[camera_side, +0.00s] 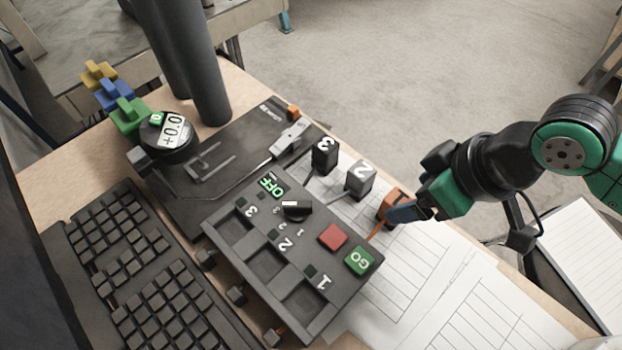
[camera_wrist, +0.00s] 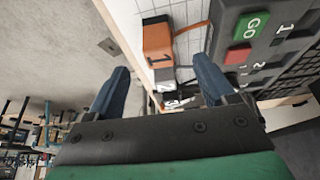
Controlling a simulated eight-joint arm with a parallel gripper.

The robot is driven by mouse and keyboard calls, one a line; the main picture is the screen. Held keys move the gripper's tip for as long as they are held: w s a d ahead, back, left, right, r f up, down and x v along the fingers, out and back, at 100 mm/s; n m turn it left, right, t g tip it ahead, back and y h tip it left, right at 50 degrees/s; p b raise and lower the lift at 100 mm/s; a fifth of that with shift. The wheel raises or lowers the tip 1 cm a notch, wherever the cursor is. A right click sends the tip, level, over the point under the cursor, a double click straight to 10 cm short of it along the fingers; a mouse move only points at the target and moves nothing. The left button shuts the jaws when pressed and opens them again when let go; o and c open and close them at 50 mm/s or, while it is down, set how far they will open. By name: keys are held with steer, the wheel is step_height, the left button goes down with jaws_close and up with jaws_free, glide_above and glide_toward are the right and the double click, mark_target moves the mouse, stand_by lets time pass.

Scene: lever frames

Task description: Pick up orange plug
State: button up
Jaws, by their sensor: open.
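The orange plug (camera_side: 391,205) stands on the white paper at the right end of a row of plugs, with an orange cable running to the control box. In the wrist view the orange plug (camera_wrist: 158,43), marked 1, shows ahead of the fingertips, between their lines. My gripper (camera_side: 408,212) comes in from the right, with a blue finger close in front of the plug and partly overlapping it. In the wrist view my gripper (camera_wrist: 161,65) has its two blue fingers wide apart with nothing held. I cannot tell whether a finger touches the plug.
A grey plug (camera_side: 360,182) marked 2 and a black plug (camera_side: 325,157) marked 3 stand left of the orange one. The black control box (camera_side: 228,232) with sockets and buttons lies close by. A keyboard (camera_side: 118,262) is at left. Paper sheets (camera_side: 470,310) lie flat in front.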

mark_target(401, 201)
steer(key=shift+x, duration=2.35)
jaws_close()
